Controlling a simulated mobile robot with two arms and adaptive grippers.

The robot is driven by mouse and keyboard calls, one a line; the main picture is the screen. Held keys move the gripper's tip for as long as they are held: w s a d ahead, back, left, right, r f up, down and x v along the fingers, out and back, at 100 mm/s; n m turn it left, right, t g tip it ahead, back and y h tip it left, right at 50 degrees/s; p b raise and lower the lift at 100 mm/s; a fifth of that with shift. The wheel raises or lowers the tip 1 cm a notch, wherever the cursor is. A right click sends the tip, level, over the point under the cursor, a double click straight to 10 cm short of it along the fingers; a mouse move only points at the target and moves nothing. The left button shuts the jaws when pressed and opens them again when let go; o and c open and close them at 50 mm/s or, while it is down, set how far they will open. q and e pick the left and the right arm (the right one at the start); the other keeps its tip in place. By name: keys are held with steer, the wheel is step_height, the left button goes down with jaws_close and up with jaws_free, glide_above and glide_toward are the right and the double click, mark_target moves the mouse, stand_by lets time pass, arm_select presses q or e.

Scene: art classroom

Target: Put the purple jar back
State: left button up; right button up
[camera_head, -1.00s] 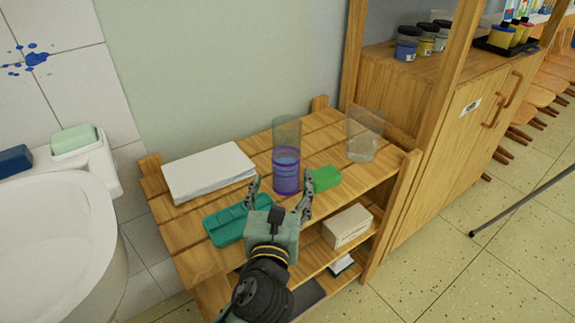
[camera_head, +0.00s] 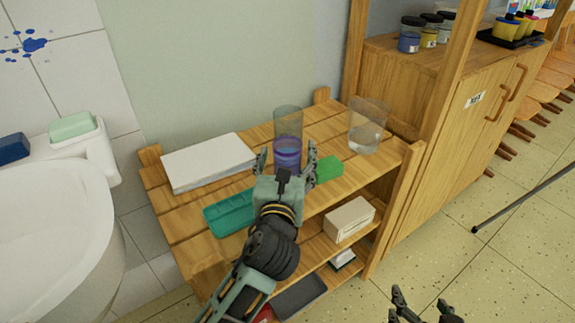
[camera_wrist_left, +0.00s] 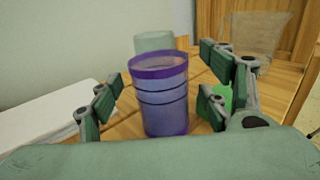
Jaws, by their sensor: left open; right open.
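The purple jar (camera_head: 288,152) stands upright on the wooden shelf's top (camera_head: 327,128); its rim and base band are purple. It also shows in the left wrist view (camera_wrist_left: 162,98). My left gripper (camera_head: 287,160) is open, with its fingers on either side of the jar. In the left wrist view there are gaps between the jar and both fingers. A grey-green clear glass (camera_head: 288,121) is right behind the jar. My right gripper (camera_head: 422,302) is open and empty at the bottom edge, over the floor, partly cut off.
A white paper stack (camera_head: 208,161) lies left of the jar. A teal tray (camera_head: 231,212) and a green block (camera_head: 328,168) lie near it. A clear cup (camera_head: 366,130) stands right. Several lidded jars (camera_head: 410,36) stand on the cabinet (camera_head: 462,110).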

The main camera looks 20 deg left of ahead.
arm_select(q)
steer(key=c, duration=1.4)
steer(key=shift+c, duration=0.2)
steer(key=shift+r, duration=0.1)
